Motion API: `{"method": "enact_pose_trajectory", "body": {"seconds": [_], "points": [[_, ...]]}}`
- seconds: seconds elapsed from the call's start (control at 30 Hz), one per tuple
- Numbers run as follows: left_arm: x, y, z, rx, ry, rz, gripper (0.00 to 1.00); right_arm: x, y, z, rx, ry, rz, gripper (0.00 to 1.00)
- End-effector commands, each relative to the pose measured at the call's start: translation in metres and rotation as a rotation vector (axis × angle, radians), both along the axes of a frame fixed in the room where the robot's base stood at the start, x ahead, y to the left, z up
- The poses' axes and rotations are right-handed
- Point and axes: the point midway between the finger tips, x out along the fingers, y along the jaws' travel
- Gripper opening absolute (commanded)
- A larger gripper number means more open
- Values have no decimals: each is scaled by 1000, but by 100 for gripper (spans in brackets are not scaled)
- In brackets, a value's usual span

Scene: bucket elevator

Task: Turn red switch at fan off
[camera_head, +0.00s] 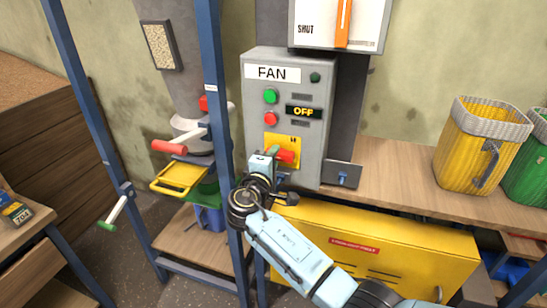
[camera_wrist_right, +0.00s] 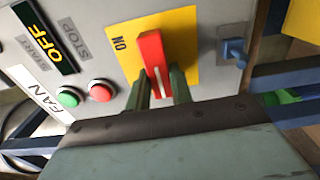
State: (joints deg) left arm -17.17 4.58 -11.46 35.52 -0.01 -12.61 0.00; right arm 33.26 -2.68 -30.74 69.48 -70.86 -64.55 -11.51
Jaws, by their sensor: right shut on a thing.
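The red switch (camera_head: 286,156) sits on a yellow plate (camera_head: 270,137) low on the grey FAN box (camera_head: 312,165). In the head view its handle lies roughly sideways. My right gripper (camera_head: 274,155) is at the switch, coming from below. In the right wrist view the red switch handle (camera_wrist_right: 151,62), with a white line, stands between the two green fingers of my right gripper (camera_wrist_right: 162,88), which is shut on it. The "ON" mark on the yellow plate (camera_wrist_right: 183,28) is beside the handle. A display (camera_head: 304,112) on the box reads OFF. My left gripper is not in view.
A green button (camera_head: 270,96) and a red button (camera_head: 270,119) are above the switch. A blue post (camera_head: 222,130) and a red-handled lever (camera_head: 170,147) stand to the left. A yellow cabinet (camera_head: 400,240) is below; a yellow bin (camera_head: 470,150) stands on the wooden shelf at right.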

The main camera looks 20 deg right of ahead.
Motion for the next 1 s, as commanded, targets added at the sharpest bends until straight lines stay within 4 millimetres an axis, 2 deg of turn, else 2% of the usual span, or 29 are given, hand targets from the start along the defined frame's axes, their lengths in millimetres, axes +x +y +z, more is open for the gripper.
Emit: {"method": "enact_pose_trajectory", "body": {"seconds": [0.17, 0.2, 0.33, 0.6, 0.73, 0.87, 1.0], "points": [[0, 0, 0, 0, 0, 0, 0, 0, 0, -2, -4, 5, 0, 0], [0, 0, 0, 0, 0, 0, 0, 0, 0, -2, -3, 4, 0, 27], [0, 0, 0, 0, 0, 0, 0, 0, 0, -1, -3, 3, 0, 44], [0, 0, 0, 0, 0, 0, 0, -1, 0, -1, -2, 1, 0, 44], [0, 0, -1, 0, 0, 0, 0, -7, 5, -1, 1, 1, 1, 44], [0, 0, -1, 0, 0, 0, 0, -25, 17, -2, 1, 2, 2, 44], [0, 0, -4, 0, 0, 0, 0, -52, 36, -3, 3, 3, 3, 44]]}}
